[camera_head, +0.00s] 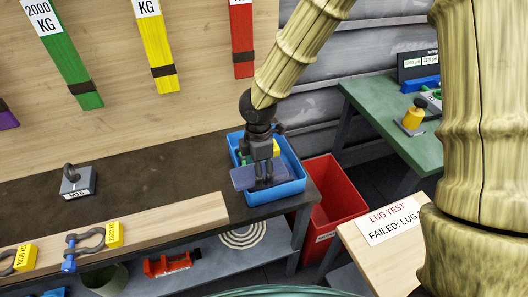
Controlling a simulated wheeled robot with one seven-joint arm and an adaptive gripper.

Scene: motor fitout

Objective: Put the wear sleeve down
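My gripper (264,181) points down over the blue tray (289,189) at the right end of the dark bench. Its fingers are close together on a flat slate-blue piece, which looks like the wear sleeve (243,178). The sleeve sticks out on both sides of the fingers, its left end over the tray's left rim. Whether it touches the tray floor or rim cannot be told from this view. The fingers hide its middle.
Something yellow and green lies in the tray behind my gripper. A red bin (335,190) stands right of the bench. A shackle (84,240) lies on the wooden strip, and a weight-like block (76,183) stands behind it. A green table (390,120) is at the back right.

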